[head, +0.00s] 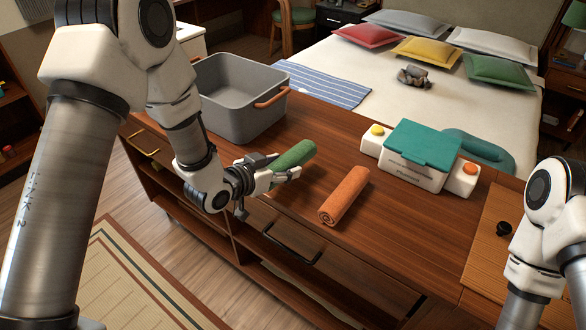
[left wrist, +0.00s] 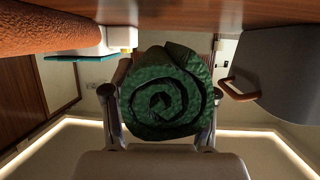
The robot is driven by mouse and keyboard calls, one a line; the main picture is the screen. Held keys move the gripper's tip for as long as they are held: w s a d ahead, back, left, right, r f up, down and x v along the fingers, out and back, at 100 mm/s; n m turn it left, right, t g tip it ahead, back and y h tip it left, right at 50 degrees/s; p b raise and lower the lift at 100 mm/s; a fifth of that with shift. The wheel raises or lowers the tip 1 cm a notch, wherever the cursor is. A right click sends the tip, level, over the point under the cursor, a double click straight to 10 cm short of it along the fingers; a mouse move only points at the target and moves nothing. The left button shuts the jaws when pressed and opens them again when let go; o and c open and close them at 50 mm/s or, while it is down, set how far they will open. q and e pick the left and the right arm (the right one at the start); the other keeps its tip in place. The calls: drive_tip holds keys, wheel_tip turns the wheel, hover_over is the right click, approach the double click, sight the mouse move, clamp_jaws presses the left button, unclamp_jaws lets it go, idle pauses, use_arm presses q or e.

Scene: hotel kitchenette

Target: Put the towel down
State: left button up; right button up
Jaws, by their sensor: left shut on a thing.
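A rolled green towel (head: 294,156) is in my left gripper (head: 281,176), over the wooden counter near its front edge. In the left wrist view the green towel (left wrist: 165,92) shows its spiral end between the two fingers, and the gripper (left wrist: 160,120) is shut on it. I cannot tell whether the towel touches the counter. A rolled orange towel (head: 344,195) lies on the counter to the right of the green one, apart from it. It also shows at the top left of the left wrist view (left wrist: 50,28). My right arm shows at the right edge, but its gripper is out of view.
A grey bin (head: 237,100) with orange handles stands behind the left gripper. A white box with a teal lid (head: 422,143) stands at the right on the wooden counter (head: 400,215). A bed with several pillows is beyond. Bare counter surrounds the orange towel.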

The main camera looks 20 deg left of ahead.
sight(294, 158)
use_arm(q)
drive_tip(key=w, duration=0.1)
drive_tip(key=w+d, duration=0.1)
drive_tip(key=w, duration=0.1)
drive_tip(key=shift+w+d+f, duration=0.1)
drive_tip(key=shift+w+d, duration=0.25)
drive_tip(key=shift+w, duration=0.05)
wheel_tip(294, 158, down, 3)
drive_tip(key=shift+s+p, duration=0.15)
drive_tip(key=shift+p, duration=0.3)
drive_tip(key=shift+a+f, duration=0.1)
drive_tip(key=shift+f, duration=0.1)
drive_tip(key=o, duration=1.2)
